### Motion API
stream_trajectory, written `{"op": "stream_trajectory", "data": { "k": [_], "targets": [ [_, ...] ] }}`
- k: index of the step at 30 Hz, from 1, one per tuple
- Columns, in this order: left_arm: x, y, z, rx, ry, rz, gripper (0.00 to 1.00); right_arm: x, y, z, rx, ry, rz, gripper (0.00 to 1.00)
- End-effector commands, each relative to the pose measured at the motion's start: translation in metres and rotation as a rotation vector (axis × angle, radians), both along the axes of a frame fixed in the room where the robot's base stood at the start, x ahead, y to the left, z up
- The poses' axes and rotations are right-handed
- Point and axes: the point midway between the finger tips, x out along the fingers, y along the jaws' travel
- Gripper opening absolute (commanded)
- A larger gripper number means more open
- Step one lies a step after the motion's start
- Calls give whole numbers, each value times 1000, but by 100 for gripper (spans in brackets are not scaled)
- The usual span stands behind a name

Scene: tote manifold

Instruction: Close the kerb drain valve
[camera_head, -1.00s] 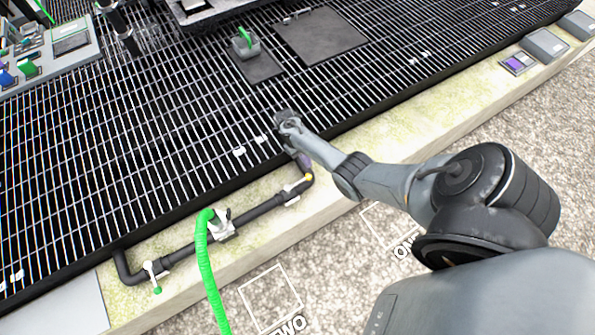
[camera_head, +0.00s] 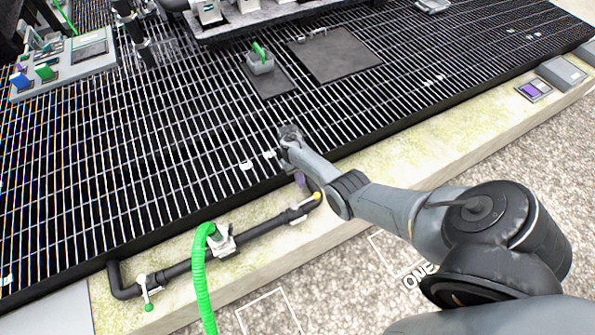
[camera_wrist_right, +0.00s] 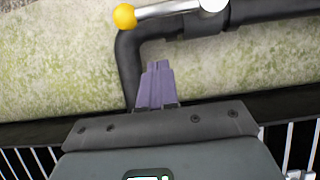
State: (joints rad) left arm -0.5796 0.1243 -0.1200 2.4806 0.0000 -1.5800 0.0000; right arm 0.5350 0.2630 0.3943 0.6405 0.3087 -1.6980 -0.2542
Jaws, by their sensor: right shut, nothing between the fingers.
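A black drain pipe (camera_head: 262,228) runs along the pale kerb. A lever with a yellow knob (camera_head: 317,195) lies along its right end; in the right wrist view the knob (camera_wrist_right: 124,16) and silvery lever (camera_wrist_right: 170,8) show at the top, above the pipe bend (camera_wrist_right: 128,62). A second lever with a green knob (camera_head: 148,307) points down across the pipe's left end. My right gripper (camera_head: 301,180) is shut and empty, just beside the yellow knob. Its purple fingers (camera_wrist_right: 155,88) are together in the right wrist view, apart from the knob in the picture. My left gripper is out of view.
A green hose (camera_head: 201,275) joins the middle of the pipe at a pale fitting (camera_head: 222,240). Black grating (camera_head: 180,170) lies behind the kerb (camera_head: 400,160). A grey block with a green handle (camera_head: 260,62) stands on it. Gravel (camera_head: 350,280) lies in front.

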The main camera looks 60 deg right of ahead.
Motion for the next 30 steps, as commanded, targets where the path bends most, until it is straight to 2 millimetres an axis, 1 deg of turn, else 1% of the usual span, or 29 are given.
{"op": "stream_trajectory", "data": {
  "k": [1, 2, 3, 7, 12, 18, 30],
  "targets": [
    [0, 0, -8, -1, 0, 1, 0, -5, 3, -14, 1, 1, 0, 0],
    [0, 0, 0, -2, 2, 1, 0, -7, 4, -5, -2, -1, 0, 0],
    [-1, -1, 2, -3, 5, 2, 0, -11, 6, -2, -3, -1, 0, 0],
    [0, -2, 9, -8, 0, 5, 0, -21, 12, 0, -1, 0, 0, 0],
    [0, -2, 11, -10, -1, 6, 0, -31, 18, 1, -1, 1, 2, 0],
    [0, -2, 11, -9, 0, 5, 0, -36, 21, 2, -1, 0, 0, 0],
    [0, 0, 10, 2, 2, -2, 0, -36, 22, 2, -1, -1, -1, 0]
  ]
}}
